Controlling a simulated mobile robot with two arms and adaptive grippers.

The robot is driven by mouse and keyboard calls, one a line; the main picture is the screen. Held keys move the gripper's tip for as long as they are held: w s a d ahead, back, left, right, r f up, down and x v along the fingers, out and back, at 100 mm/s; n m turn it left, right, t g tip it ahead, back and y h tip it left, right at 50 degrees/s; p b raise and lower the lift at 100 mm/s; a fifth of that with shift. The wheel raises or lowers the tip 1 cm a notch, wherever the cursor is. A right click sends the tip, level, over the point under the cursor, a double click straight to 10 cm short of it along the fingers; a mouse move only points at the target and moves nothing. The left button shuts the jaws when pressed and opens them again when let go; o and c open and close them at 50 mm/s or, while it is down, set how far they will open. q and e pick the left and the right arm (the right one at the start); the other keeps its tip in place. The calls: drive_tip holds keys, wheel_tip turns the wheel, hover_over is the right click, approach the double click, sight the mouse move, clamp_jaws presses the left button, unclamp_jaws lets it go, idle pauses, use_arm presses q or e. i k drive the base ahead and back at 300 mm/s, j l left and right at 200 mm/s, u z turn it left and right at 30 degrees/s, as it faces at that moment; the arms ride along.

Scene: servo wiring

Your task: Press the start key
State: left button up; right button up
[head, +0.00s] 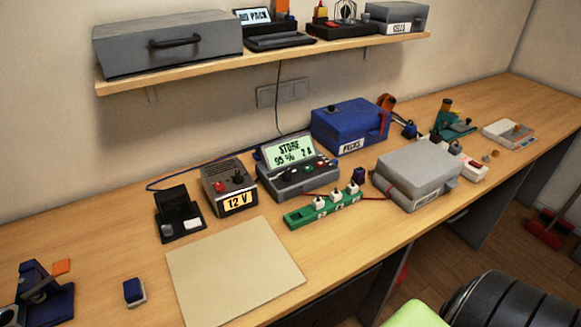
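A grey charger-like unit (290,184) stands mid-bench with a raised, lit green display (289,151) that reads "STORE 95 % 2 A". Its sloped front carries small dark, green and red keys; the green key (308,168) sits near the middle right. I cannot read key labels, so which one is the start key is not clear. Neither of my grippers shows in the head view.
A 12 V supply (229,187) and a black stand (178,213) are left of the unit. A blue case (345,125) is behind right, a grey case (417,175) right. A bare beige mat (234,272) lies in front left. A loaded shelf (270,65) hangs above.

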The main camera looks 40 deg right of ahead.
sight(307, 169)
drive_tip(key=z, duration=1.25)
